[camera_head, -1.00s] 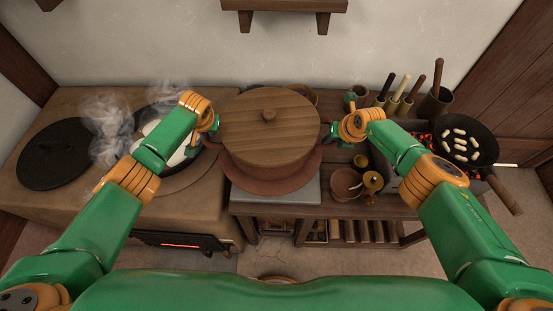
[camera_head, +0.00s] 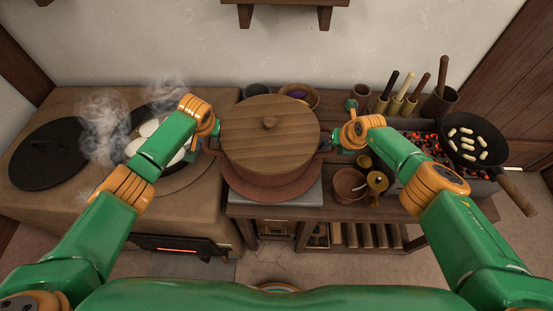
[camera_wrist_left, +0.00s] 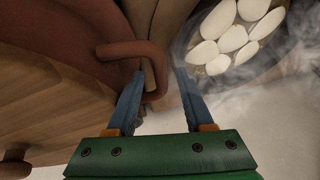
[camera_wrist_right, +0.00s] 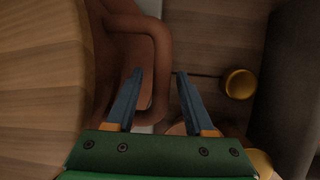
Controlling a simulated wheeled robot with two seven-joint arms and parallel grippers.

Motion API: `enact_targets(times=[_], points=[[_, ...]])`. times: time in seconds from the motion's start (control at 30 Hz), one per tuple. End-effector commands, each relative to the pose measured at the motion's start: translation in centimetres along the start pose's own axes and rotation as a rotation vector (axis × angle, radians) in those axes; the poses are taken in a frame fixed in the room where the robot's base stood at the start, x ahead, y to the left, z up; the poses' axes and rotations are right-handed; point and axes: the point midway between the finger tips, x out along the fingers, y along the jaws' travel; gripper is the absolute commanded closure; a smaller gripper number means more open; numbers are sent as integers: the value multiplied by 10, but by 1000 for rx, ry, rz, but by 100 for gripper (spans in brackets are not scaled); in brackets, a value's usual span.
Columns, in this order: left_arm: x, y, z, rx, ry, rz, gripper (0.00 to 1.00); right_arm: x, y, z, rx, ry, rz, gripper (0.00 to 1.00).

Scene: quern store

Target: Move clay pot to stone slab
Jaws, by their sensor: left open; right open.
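The clay pot (camera_head: 237,165) stands in the middle of the head view under a wide wooden lid (camera_head: 290,150) with a knob. A broad reddish-brown round piece (camera_head: 270,194) shows beneath it, over the pale stone slab (camera_head: 311,194). The lid hides most of the pot, and I cannot tell its exact contact below. My left gripper (camera_head: 214,140) is open around its left handle (camera_wrist_left: 130,48), the fingers on either side. My right gripper (camera_head: 336,142) is open around the right handle (camera_wrist_right: 163,55). Neither is visibly clamped.
On the left, a clay stove has a black lid (camera_head: 47,152) and a steaming pan with white pieces (camera_head: 150,128). On the right are a small bowl (camera_head: 350,184), a brass-coloured pot (camera_head: 377,182), glowing coals and a frying pan (camera_head: 490,138). Utensil holders stand behind.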

Motion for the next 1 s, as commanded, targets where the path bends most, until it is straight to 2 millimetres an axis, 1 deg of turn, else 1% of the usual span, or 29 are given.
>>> enact_targets(times=[0.3,0.4,0.5,0.67,0.77,0.87,1.0], points=[[-78,0,0,1,6,-2,48,0,0,0,0,0,0,47],[-95,0,0,-1,5,-2,48,0,0,0,0,0,0,47],[-104,0,1,-1,3,-3,48,0,0,0,0,0,0,47],[-107,-1,2,-1,1,-4,48,-9,0,2,-2,-3,3,47],[-106,-1,2,-1,1,-3,48,-22,-1,1,-5,-2,2,47],[-106,0,2,-1,1,-3,48,-42,-1,1,-2,-4,1,47],[-106,0,1,-1,2,-3,48,-75,-2,0,0,-4,-2,47]])
